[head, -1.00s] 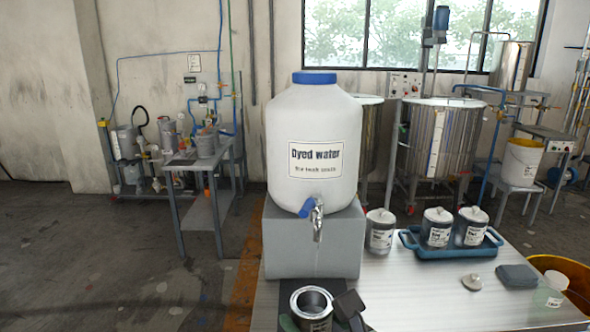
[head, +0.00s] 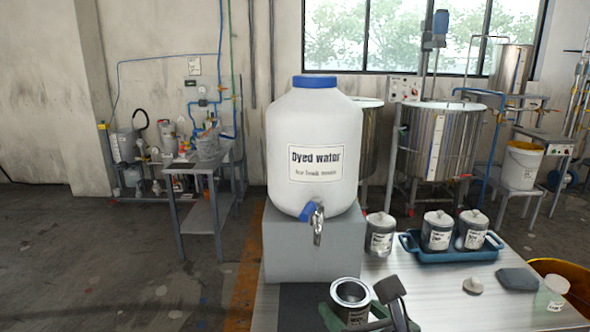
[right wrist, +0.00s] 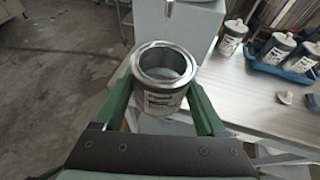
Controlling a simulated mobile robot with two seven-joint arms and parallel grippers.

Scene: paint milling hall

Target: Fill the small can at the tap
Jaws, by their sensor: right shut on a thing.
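The small can (head: 351,304) is an open metal can with a white label, right of the tap and in front of the grey block. My right gripper (right wrist: 162,96) is shut on it, with green fingers on both sides of its body in the right wrist view. Its bright rim faces up; whether liquid stands inside I cannot tell. The tap (head: 318,228), with a blue handle (head: 308,211), sits low on the white "Dyed water" container (head: 315,125). No stream shows under its spout. My left gripper is not in view.
The container stands on a grey block (head: 310,250). A dark mat (head: 298,302) lies in front of it. To the right are a lidded can (head: 380,242), a blue tray (head: 455,254) with two lidded cans, a loose lid (head: 473,285), a grey cloth (head: 517,280) and an orange bucket (head: 575,282).

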